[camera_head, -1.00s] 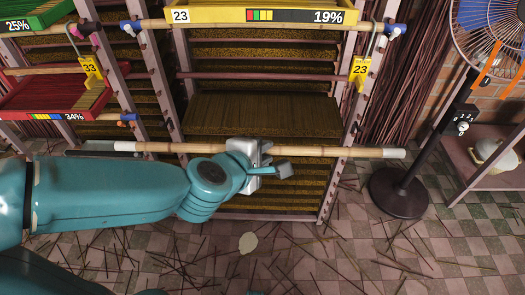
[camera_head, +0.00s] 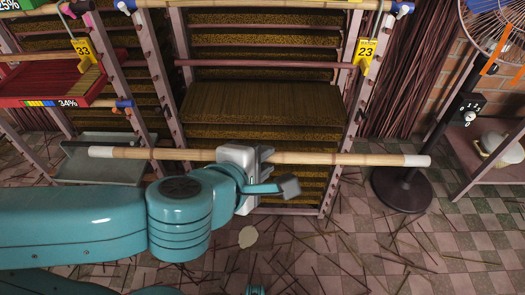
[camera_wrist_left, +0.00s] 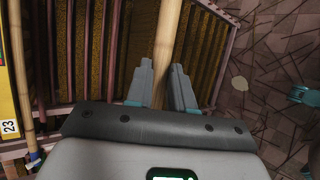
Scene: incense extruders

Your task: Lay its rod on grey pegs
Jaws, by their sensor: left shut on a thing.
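My left gripper (camera_head: 270,170) is shut on a bamboo rod (camera_head: 330,159) with white ends, near its middle. The rod is held nearly level across the front of the middle rack, clear of the floor. In the left wrist view the rod (camera_wrist_left: 163,40) runs between the two fingers (camera_wrist_left: 164,85) of this gripper. The rack's right upright (camera_head: 352,115) and left upright (camera_head: 189,65) carry small pegs; I cannot tell clearly which are grey. The rod does not appear to rest on any peg. My right gripper is not clearly in view.
A yellow 23 tag (camera_head: 366,55) hangs at the right upright. A red tray (camera_head: 60,98) and a yellow 33 tag (camera_head: 84,52) are at left, above a grey cart (camera_head: 90,168). A fan (camera_head: 403,188) stands at right. Loose sticks litter the tiled floor.

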